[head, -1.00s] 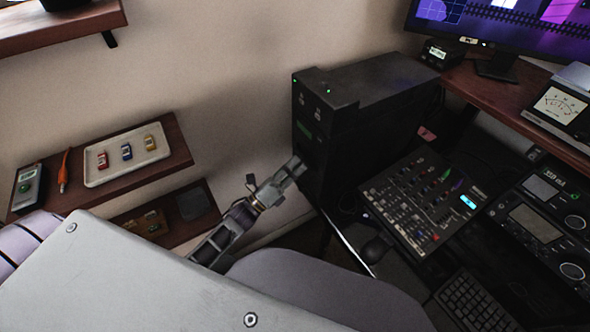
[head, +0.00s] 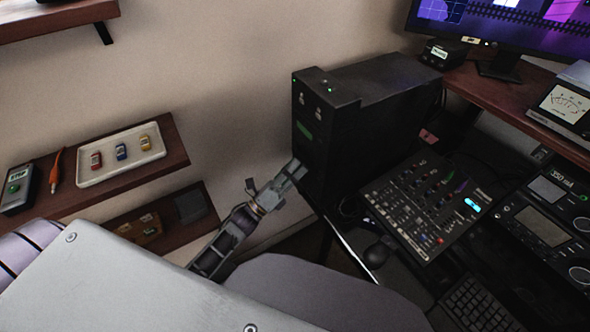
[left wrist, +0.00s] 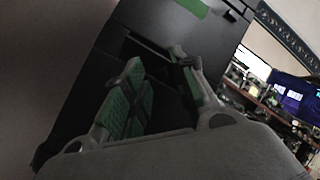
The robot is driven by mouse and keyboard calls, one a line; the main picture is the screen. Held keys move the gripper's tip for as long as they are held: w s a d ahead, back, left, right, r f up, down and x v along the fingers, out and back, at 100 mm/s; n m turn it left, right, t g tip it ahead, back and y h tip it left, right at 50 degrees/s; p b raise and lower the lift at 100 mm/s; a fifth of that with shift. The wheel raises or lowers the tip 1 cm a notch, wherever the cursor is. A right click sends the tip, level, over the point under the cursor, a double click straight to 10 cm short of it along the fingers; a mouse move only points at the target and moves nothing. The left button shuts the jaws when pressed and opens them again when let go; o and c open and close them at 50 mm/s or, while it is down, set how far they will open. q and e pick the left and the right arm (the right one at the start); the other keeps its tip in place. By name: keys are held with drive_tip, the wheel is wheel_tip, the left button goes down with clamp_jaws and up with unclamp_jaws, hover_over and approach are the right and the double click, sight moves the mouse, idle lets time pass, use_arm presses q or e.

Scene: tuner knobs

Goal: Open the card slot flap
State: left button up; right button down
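A tall black box unit (head: 350,110) stands at the back centre, its narrow front face toward my left arm. My left gripper (head: 297,170) is at the lower part of that face. In the left wrist view the gripper (left wrist: 158,85) has its two green-padded fingers apart, with a dark gap between them. The fingertips are close to a dark recess (left wrist: 150,50) in the black front, below a green label (left wrist: 193,6). I cannot make out the card slot flap's edges or whether the fingers touch it. My right gripper is not in view.
A mixer (head: 425,205) lies right of the box, with audio decks (head: 545,220) and a keyboard (head: 475,303) beyond. Wall shelves at left hold a white tray (head: 90,178) with small coloured items. A grey rounded chair back (head: 290,295) is below my left arm.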

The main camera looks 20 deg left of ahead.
use_arm(q)
wheel_tip(320, 180, up, 9)
drive_tip(key=shift+f, duration=0.1)
drive_tip(key=shift+s+d+r, duration=0.1)
drive_tip(key=shift+r, duration=0.45)
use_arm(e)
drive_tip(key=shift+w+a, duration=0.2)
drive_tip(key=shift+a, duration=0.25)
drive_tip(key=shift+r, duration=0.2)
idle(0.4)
